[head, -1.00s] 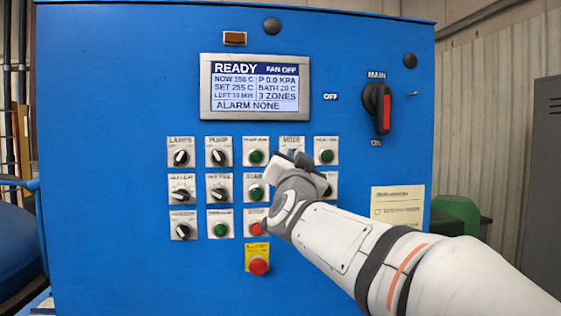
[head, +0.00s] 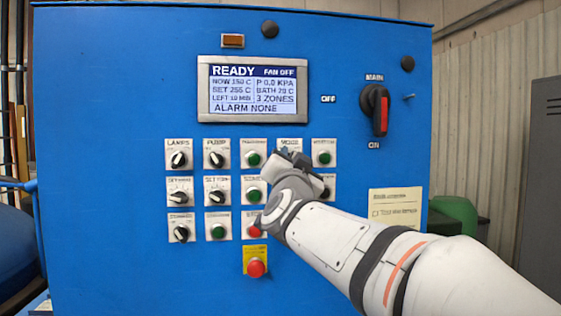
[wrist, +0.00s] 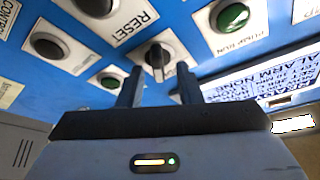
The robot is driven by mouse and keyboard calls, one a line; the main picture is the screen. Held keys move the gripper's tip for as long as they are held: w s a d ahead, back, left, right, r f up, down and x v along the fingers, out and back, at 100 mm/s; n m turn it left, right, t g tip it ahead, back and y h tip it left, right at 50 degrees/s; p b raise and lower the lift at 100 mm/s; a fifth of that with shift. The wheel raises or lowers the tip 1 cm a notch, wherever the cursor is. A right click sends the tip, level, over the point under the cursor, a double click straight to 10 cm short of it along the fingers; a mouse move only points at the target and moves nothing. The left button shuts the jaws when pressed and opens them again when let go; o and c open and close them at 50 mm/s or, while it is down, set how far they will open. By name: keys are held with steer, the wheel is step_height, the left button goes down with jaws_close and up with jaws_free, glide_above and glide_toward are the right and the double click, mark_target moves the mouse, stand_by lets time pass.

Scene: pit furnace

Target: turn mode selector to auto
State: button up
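The mode selector is a black knob (wrist: 157,58) on a white plate. In the head view its MODE plate (head: 290,143) shows at the top edge, and my gripper hides the knob. My gripper (head: 288,155) is in front of that plate. In the wrist view my gripper (wrist: 158,80) is open, with one dark finger to each side of the knob's line. The knob shows in the gap near the fingertips. I cannot tell whether the fingers touch it. The knob's pointer setting is too unclear to read.
A green PUMP RUN button (wrist: 232,17) is close beside the knob. The display (head: 254,88) reads READY, FAN OFF, ALARM NONE. Rows of knobs and buttons surround my gripper. A red button on a yellow plate (head: 256,267) is below. The main switch (head: 378,110) is upper right.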

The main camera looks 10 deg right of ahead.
steer(key=shift+f, duration=0.1)
steer(key=v, duration=0.7)
steer(key=shift+s+b, duration=0.4)
steer(key=shift+b, duration=0.05)
steer(key=shift+a+f, duration=0.1)
